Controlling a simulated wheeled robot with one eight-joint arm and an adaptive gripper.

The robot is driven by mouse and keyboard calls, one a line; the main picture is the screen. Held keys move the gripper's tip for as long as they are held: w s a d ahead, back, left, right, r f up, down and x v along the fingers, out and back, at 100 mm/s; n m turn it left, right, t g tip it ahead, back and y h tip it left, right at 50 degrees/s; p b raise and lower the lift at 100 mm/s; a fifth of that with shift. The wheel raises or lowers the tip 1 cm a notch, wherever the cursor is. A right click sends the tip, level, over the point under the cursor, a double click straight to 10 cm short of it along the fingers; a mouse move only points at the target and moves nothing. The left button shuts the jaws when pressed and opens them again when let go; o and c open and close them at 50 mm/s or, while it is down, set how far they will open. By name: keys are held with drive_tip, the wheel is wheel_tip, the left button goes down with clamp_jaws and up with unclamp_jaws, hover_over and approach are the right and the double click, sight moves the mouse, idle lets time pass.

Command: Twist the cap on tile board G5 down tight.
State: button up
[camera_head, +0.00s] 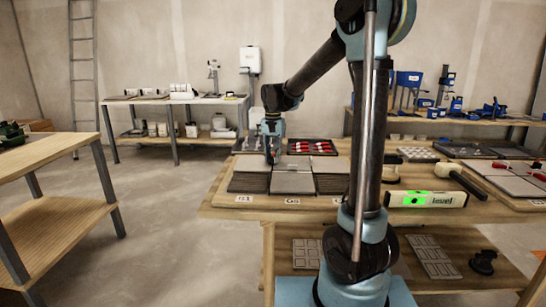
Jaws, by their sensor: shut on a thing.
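Tile board G5 (293,183) is a grey tiled board on the wooden workbench, in the middle of three, with its label (292,201) at the front edge. My gripper (271,158) points down over the back left part of the boards, near the seam between G5 and the board to its left. It is shut on a small cap, of which only a reddish bit shows between the fingers. The fingers hide most of the cap, and I cannot tell how far down it sits.
Board G1 (250,182) lies left of G5, and another board (330,183) lies to its right. A dark tray with red-and-white tools (311,147) is behind. A green-lit level (426,199) and a mallet (448,171) lie right of my arm.

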drive_tip(key=shift+n, duration=1.3)
drive_tip(key=o, duration=1.1)
drive_tip(key=shift+c, duration=0.2)
wheel_tip(320, 180, up, 12)
drive_tip(key=shift+a, duration=0.1)
